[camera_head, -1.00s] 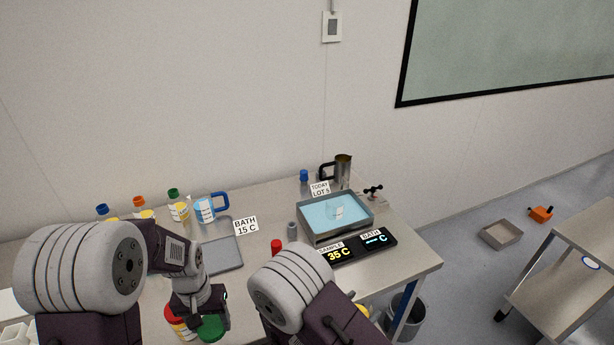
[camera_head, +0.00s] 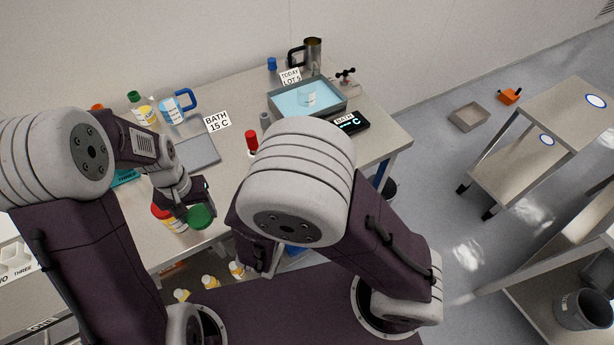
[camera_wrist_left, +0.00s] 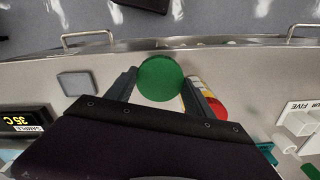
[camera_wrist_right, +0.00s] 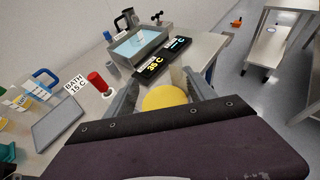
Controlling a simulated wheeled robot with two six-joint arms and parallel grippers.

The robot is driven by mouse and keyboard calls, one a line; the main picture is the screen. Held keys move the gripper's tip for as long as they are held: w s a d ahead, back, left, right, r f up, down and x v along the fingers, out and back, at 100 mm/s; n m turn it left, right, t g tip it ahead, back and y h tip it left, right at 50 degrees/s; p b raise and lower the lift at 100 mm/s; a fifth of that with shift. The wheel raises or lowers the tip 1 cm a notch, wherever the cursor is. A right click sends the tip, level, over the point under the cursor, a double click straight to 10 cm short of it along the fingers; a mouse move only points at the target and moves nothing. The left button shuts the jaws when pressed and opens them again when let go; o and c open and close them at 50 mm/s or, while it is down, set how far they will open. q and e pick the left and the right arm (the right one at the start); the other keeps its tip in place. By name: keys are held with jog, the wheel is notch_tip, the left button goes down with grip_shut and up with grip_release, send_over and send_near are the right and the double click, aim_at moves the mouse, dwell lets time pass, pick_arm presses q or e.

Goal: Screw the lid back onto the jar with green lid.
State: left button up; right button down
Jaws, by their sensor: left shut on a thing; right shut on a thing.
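My left gripper (camera_head: 197,208) is shut on the green lid (camera_head: 201,217), held above the table's front edge. In the left wrist view the lid (camera_wrist_left: 160,79) shows as a full green disc between the fingers; no jar shows under it. My right gripper (camera_wrist_right: 160,92) is shut on a yellow-topped jar (camera_wrist_right: 165,98). In the head view my right forearm hides this jar. The lid and this jar are apart.
A red-lidded jar (camera_head: 165,214) stands close beside the left gripper. Another green-capped bottle (camera_head: 140,107) stands at the back left. Yellow-marked bottles (camera_head: 237,271) sit below the table edge.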

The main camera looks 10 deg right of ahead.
pick_arm(q)
jog(key=shift+s, duration=0.1)
jog(key=shift+s, duration=0.35)
jog(key=shift+s+r+n, duration=0.25)
jog(key=shift+r, duration=0.25)
jog(key=shift+s+r+n, duration=0.2)
jog(key=shift+r+n, duration=0.05)
jog(key=shift+r, duration=0.25)
jog(key=r, duration=0.1)
jog(key=w+d+r, duration=0.1)
jog(key=r, duration=0.1)
jog(key=w+d+r, duration=0.1)
jog(key=r, duration=0.1)
jog(key=shift+w, duration=0.15)
jog(key=w+d+r+m, duration=0.2)
jog(key=d+r, duration=0.7)
jog(key=s+d+r+m, duration=0.1)
jog(key=d+r, duration=0.1)
jog(key=d, duration=0.3)
jog(key=s+d+r+m, duration=0.2)
jog(key=d, duration=0.3)
jog(key=s+d+r+m, duration=0.1)
jog(key=d+r, duration=0.1)
jog(key=d, duration=0.3)
jog(key=shift+s+d+r+m, duration=0.2)
jog(key=shift+d+r+m, duration=0.1)
